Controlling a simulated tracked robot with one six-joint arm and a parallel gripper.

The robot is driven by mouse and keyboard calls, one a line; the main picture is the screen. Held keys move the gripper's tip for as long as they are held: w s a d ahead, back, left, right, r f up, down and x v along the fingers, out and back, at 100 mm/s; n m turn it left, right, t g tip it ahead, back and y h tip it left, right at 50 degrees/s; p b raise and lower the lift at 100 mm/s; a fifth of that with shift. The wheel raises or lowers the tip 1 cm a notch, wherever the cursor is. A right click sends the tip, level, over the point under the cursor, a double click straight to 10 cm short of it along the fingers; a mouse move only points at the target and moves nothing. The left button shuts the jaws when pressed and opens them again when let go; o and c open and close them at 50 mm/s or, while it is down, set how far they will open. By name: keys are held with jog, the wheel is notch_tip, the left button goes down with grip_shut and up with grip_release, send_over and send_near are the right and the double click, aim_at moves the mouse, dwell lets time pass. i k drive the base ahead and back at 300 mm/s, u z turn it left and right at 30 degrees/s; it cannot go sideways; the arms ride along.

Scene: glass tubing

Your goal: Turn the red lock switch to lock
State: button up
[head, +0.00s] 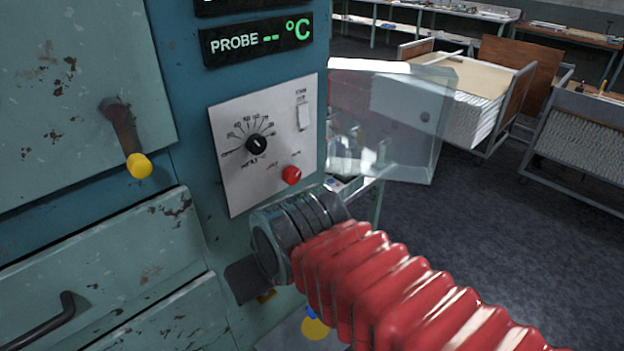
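A red round knob (291,175) sits at the lower right of a pale control panel (235,185) on the blue-green cabinet. It is the only red control I see on the panel. The small print near it is too small to read, so I cannot tell its setting. My gripper (262,255) is at the grey end of my red-sleeved arm, below the knob and apart from it in the picture. Its fingertips are not clearly visible, and I cannot tell whether they are open or shut.
The panel also has a black dial (256,144) and a white rocker switch (304,115). A "PROBE -- °C" display (257,40) is above. A clear panel (390,120) stands out at right. A yellow-tipped lever (138,165) juts out at left. Carts stand behind; the floor at right is open.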

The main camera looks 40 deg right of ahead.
aim_at(291, 174)
jog(key=z, duration=0.35)
jog(key=k, duration=1.3)
jog(key=u, duration=0.55)
jog(key=i, duration=1)
jog(key=u, duration=0.05)
